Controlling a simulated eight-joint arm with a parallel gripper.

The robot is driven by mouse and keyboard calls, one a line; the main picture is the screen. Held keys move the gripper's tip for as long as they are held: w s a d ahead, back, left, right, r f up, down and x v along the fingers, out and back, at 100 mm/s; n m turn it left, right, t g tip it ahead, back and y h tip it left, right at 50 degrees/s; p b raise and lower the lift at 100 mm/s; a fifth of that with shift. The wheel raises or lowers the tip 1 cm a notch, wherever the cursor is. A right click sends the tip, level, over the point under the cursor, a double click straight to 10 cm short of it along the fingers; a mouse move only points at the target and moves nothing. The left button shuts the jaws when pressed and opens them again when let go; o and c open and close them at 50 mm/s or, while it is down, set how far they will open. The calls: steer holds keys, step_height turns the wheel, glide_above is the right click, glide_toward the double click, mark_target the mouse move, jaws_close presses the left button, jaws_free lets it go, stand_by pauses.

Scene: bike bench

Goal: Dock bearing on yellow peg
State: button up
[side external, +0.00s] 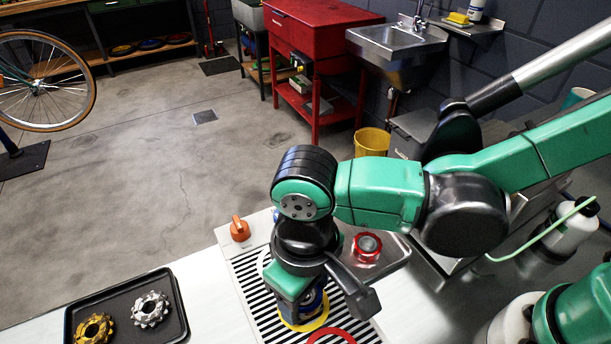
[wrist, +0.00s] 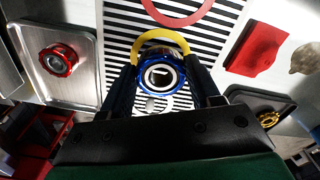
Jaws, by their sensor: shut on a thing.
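My gripper (wrist: 161,80) is shut on a blue-rimmed bearing (wrist: 180,77), one finger on each side, with the open bore facing the wrist camera. In the side view my gripper (side external: 309,299) points down over the striped mat, and a bit of the blue bearing (side external: 316,302) shows below my wrist. A yellow ring (side external: 303,325) shows just under it on the mat. In the wrist view this yellow ring (wrist: 166,37) curves out from behind the bearing. I cannot make out a yellow peg, or whether the bearing touches anything below.
A red bearing (side external: 367,247) sits on a metal tray to the right. A red ring (side external: 332,336) lies on the mat's front. An orange knob (side external: 239,231) stands behind left. A black tray (side external: 119,333) at left holds a gold sprocket (side external: 94,328) and a silver sprocket (side external: 150,309).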

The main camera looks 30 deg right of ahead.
steer(key=shift+f, duration=0.6)
steer(key=o, duration=1)
step_height(320, 180, up, 11)
stand_by(0.4)
steer(key=w+d+f+m+t, duration=0.1)
steer(key=w+d+m+t, duration=0.1)
steer(key=d, duration=0.9)
steer(key=w+d+f+m+t, duration=0.1)
steer(key=w+d+t, duration=0.3)
steer(key=d, duration=0.8)
steer(key=shift+d+m+t, duration=0.25)
steer(key=shift+m+t, duration=0.35)
steer(key=shift+m, duration=0.2)
